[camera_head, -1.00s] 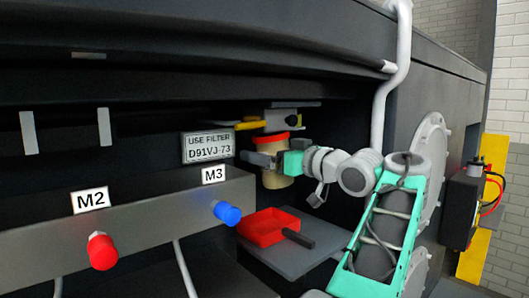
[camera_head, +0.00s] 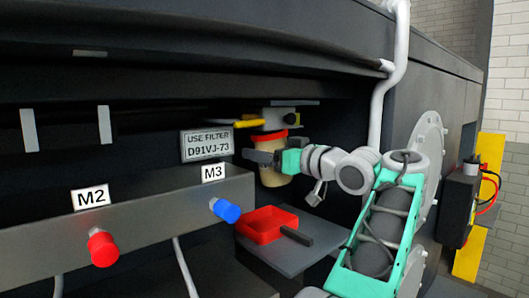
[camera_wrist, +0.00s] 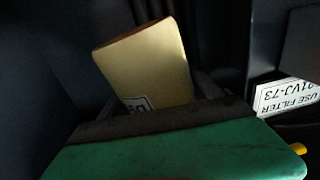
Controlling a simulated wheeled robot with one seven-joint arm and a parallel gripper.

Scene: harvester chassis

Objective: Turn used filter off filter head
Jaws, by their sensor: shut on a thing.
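The used filter (camera_head: 274,176) is a tan cylinder with a red band at its top. It hangs upright under the pale filter head (camera_head: 279,118) in the chassis recess. My gripper (camera_head: 262,159) reaches in from the right and is shut on the filter's side, just below the red band. In the wrist view the tan filter (camera_wrist: 150,68) stands between the dark fingers, with part of a printed label low on it. The fingertips are mostly hidden there. I cannot tell whether the red band touches the head.
A red tray (camera_head: 265,224) with a dark handle sits on a grey shelf (camera_head: 290,258) below the filter. A "USE FILTER D91VJ-73" sign (camera_head: 207,145) is to the left. A yellow lever (camera_head: 250,123) lies beside the head. A blue cap (camera_head: 226,210) and red cap (camera_head: 102,249) stick out at front left.

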